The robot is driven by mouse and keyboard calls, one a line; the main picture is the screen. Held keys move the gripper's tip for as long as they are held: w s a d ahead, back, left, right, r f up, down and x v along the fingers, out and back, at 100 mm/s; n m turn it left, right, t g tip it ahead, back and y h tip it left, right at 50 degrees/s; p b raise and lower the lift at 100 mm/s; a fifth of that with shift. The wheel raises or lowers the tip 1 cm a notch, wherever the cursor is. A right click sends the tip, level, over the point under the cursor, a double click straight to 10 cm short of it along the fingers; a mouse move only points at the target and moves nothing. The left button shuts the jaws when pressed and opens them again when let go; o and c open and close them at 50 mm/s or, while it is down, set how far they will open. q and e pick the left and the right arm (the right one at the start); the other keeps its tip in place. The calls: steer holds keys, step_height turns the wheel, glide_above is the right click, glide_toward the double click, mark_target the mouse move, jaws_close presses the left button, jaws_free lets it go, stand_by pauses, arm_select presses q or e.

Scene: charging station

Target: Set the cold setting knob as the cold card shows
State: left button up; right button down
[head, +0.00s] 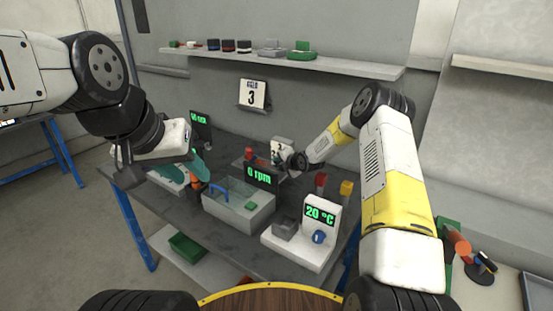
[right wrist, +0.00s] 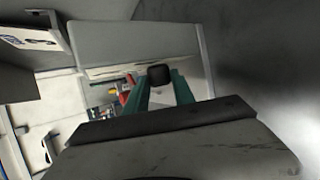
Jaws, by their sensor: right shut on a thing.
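A small white unit (head: 282,145) with dark markings stands at the table's back. My right gripper (head: 282,162) is at this unit, partly hidden behind the 0 rpm display. In the right wrist view, its teal fingers (right wrist: 160,88) are shut on a black knob (right wrist: 160,75), which looks like the cold setting knob. The knob's pointer and scale cannot be read. My left gripper (head: 195,165) hangs over the table's left part; its finger gap is unclear.
The 0 rpm display (head: 261,174) stands behind a grey bin (head: 238,214). A white 20 °C unit (head: 301,255) with a blue knob (head: 319,237) is at the front right. Red and yellow knobs stand nearby. A shelf (head: 350,68) with small items runs above.

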stand_by(0.4)
steer(key=c, duration=1.1)
jaws_free()
steer(key=shift+o, duration=0.2)
steer(key=v, duration=0.7)
steer(key=shift+s+d+r, duration=0.15)
steer(key=shift+s+d, duration=0.1)
